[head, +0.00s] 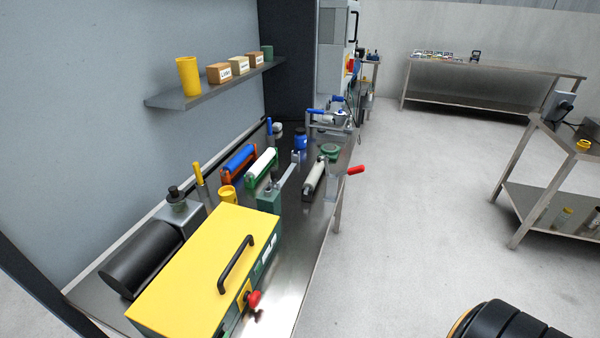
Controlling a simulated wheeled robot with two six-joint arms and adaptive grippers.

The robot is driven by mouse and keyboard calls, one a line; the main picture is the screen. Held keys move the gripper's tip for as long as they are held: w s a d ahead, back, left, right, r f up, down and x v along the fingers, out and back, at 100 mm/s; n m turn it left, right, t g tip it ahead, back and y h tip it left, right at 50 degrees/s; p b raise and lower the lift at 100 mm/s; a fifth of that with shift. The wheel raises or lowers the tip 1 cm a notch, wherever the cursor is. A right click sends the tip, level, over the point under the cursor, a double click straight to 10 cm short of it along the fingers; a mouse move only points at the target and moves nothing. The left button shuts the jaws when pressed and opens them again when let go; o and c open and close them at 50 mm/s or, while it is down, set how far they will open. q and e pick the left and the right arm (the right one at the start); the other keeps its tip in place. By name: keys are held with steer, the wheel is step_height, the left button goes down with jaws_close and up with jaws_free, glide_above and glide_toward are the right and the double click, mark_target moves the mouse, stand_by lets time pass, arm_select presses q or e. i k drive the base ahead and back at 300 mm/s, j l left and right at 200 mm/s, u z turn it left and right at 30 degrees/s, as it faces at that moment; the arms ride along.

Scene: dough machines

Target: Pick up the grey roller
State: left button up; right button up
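The roller that looks grey (314,177) is a pale cylinder in a dark frame. It lies on the steel bench near its right edge, right of the other two rollers. A white roller (261,166) in a green frame and a blue roller (239,157) in an orange frame lie to its left. Neither of my grippers shows in the head view.
A yellow-topped machine (205,265) with a black handle fills the near bench, a black cylinder (143,268) beside it. A lever with a red grip (356,170) is right of the grey roller. A shelf (190,98) hangs above. Open floor (420,200) lies right.

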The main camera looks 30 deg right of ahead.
mark_target(310, 182)
steer(key=l, duration=0.45)
steer(key=k+l+u, duration=0.1)
steer(key=l, duration=0.3)
steer(key=k+l+u, duration=0.1)
steer(key=l, duration=0.35)
steer(key=k+l, duration=0.15)
steer(key=l, duration=0.3)
steer(key=i+l+u, duration=0.15)
steer(key=i+l, duration=0.25)
steer(key=i+l+u, duration=0.15)
steer(key=i+l, duration=0.2)
steer(key=l, duration=0.15)
steer(key=i+l+u, duration=0.1)
steer(key=i+l, duration=0.2)
steer(key=l, duration=0.25)
